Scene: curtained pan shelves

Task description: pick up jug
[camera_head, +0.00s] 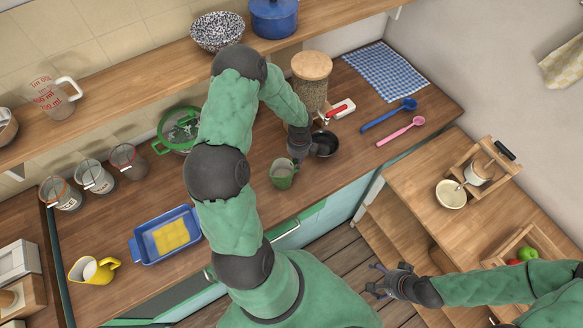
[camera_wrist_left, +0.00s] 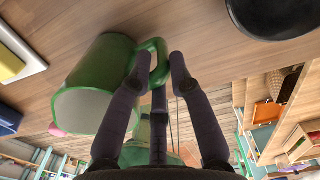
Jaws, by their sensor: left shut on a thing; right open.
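The green jug (camera_head: 282,173) with a pale inside is on or just above the wooden counter near its front edge. In the left wrist view the jug (camera_wrist_left: 97,82) shows its open mouth and its looped handle (camera_wrist_left: 152,58). My left gripper (camera_head: 296,161) is at the jug's handle, its fingers (camera_wrist_left: 163,66) shut on it. Whether the jug's base touches the counter is hard to tell. My right gripper (camera_head: 376,283) is open and empty, low at the right over the floor, far from the jug.
A small black pan (camera_head: 325,144) sits close beside the left gripper. A lidded jar (camera_head: 311,80) stands behind. A blue tray (camera_head: 165,236) and a yellow jug (camera_head: 93,270) are to the left. Blue (camera_head: 388,115) and pink (camera_head: 401,131) spoons lie right.

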